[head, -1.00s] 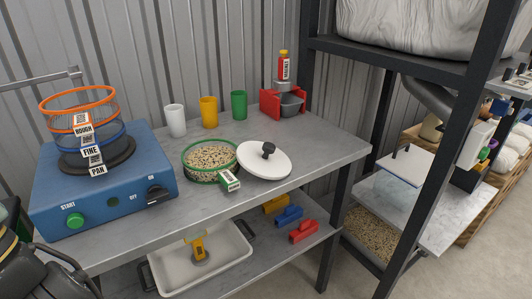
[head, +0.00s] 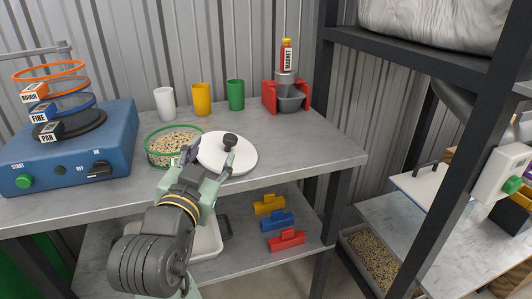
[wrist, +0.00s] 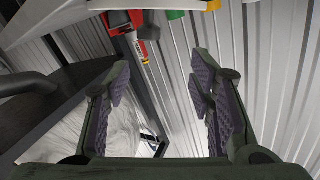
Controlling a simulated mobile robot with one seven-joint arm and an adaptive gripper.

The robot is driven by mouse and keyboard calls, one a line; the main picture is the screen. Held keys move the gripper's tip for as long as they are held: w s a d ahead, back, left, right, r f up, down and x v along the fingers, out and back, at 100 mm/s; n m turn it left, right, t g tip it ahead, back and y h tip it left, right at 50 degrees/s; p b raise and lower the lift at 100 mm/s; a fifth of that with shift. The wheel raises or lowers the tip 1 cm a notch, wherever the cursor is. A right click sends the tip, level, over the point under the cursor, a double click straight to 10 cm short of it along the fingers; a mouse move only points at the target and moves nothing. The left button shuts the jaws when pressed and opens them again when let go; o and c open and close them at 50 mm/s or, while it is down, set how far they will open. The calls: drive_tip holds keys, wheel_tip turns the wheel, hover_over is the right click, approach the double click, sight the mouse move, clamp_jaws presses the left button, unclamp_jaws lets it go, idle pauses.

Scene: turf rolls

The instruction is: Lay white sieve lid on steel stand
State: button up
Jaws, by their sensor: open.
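The white sieve lid (head: 241,156) is a round disc with a black knob (head: 230,140). It lies on the workbench, right of the green-rimmed sieve of grain (head: 160,150). My gripper (head: 210,162) is open and empty in the head view, in front of the lid, its fingers overlapping the lid's near left part in the picture. I cannot tell the height between them. I cannot clearly identify the steel stand in either view.
White, yellow (head: 201,99) and green cups stand at the back, with a red holder (head: 270,97) right of them. A blue shaker (head: 70,150) with stacked sieves is left. A dark rack post (head: 440,160) rises right. The bench's right front is clear.

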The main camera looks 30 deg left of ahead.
sight(231, 137)
drive_tip(key=w+p, duration=0.1)
drive_tip(key=p, duration=0.1)
drive_tip(key=w+f+p, duration=0.1)
drive_tip(key=w+p, duration=0.1)
drive_tip(key=p, duration=0.1)
drive_tip(key=shift+w+d+m+h+p, duration=0.1)
drive_tip(key=shift+w+m+h+p, duration=0.1)
drive_tip(key=shift+m+h+p, duration=0.15)
drive_tip(key=x, duration=0.2)
drive_tip(key=shift+w+f, duration=0.25)
drive_tip(key=shift+w, duration=0.05)
drive_tip(key=x, duration=0.1)
drive_tip(key=p+x, duration=0.1)
drive_tip(key=x, duration=0.2)
drive_tip(key=shift+a+r, duration=0.25)
drive_tip(key=shift+a, duration=0.1)
drive_tip(key=shift+w+a+f, duration=0.1)
drive_tip(key=shift+w+a, duration=0.1)
drive_tip(key=shift+w, duration=0.3)
drive_tip(key=shift+c, duration=0.5)
clamp_jaws()
